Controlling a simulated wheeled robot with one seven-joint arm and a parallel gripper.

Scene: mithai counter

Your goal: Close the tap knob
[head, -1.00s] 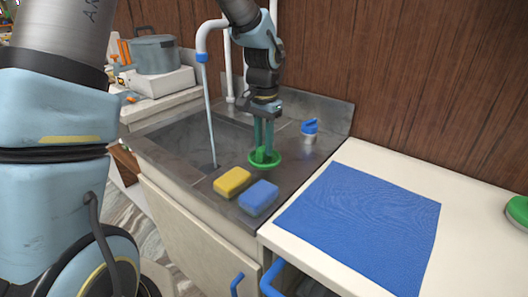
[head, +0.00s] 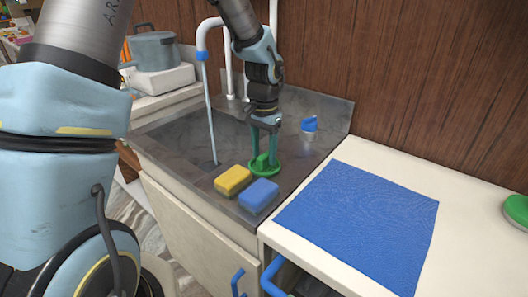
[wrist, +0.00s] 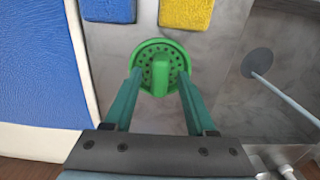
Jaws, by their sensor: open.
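A round green perforated disc with a raised bar (head: 264,165) lies on the steel sink top; it also shows in the wrist view (wrist: 159,77). A small blue-topped fitting (head: 309,125) stands behind it to the right. I cannot tell for certain which is the tap knob. The white tap spout (head: 203,38) has a blue tip, and a thin stream of water (head: 210,120) runs from it into the sink. My gripper (head: 263,148) points down, open, over the green disc. In the wrist view its fingers (wrist: 159,82) stand either side of the raised bar, with gaps visible.
A yellow sponge (head: 233,181) and a blue sponge (head: 259,195) lie just in front of the disc. A blue mat (head: 360,225) covers part of the white counter at right. A grey pot (head: 153,53) stands at back left.

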